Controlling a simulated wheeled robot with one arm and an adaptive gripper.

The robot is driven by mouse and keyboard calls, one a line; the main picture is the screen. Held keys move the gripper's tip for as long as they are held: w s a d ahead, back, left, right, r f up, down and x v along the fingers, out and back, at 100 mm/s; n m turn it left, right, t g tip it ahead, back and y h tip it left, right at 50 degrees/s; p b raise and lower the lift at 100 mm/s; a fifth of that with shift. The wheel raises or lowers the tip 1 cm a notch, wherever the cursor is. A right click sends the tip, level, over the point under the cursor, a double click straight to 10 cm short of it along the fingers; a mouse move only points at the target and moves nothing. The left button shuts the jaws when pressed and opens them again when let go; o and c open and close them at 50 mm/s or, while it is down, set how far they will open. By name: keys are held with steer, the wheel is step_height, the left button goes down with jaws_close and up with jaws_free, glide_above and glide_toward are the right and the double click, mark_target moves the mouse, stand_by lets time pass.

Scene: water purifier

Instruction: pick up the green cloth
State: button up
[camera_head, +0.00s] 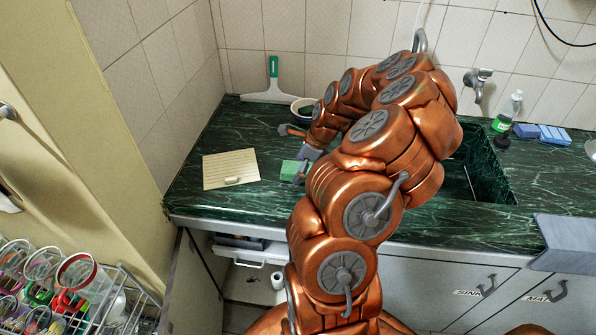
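The green cloth (289,168) shows as a small bright green patch on the dark green marble counter, with its right part hidden behind my gripper. My copper arm reaches over the counter from the front and bends down to the left. My gripper (290,152) is close to the cloth, its two fingers spread well apart. One finger is at the cloth's right side and the other is farther back. Nothing shows between them. I cannot tell whether the near finger touches the cloth.
A beige board (231,168) lies left of the cloth. Behind are a bowl (303,108) and a squeegee (273,82) against the tiled wall. A glass rack (75,290) stands front left.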

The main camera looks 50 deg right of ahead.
mark_target(294, 167)
steer(key=shift+f, duration=0.25)
steer(key=shift+c, duration=0.3)
steer(key=c, duration=1.3)
steer(key=shift+r, duration=0.15)
steer(key=shift+r, duration=0.15)
steer(key=shift+d+r+b, duration=0.1)
steer(key=shift+r+b, duration=0.7)
steer(key=shift+r, duration=0.95)
steer(key=s+a+b, duration=0.1)
steer(key=s+a, duration=0.1)
steer(key=s, duration=0.1)
steer(key=s+a+b, duration=0.1)
steer(key=s+a, duration=0.2)
steer(key=s, duration=0.1)
steer(key=s+a+r+b, duration=0.1)
steer(key=s+a, duration=0.2)
steer(key=shift+s+a+b, duration=0.25)
steer(key=shift+s+b, duration=0.15)
steer(key=shift+s+a+r, duration=0.2)
steer(key=shift+s+a, duration=0.5)
steer(key=shift+s, duration=0.25)
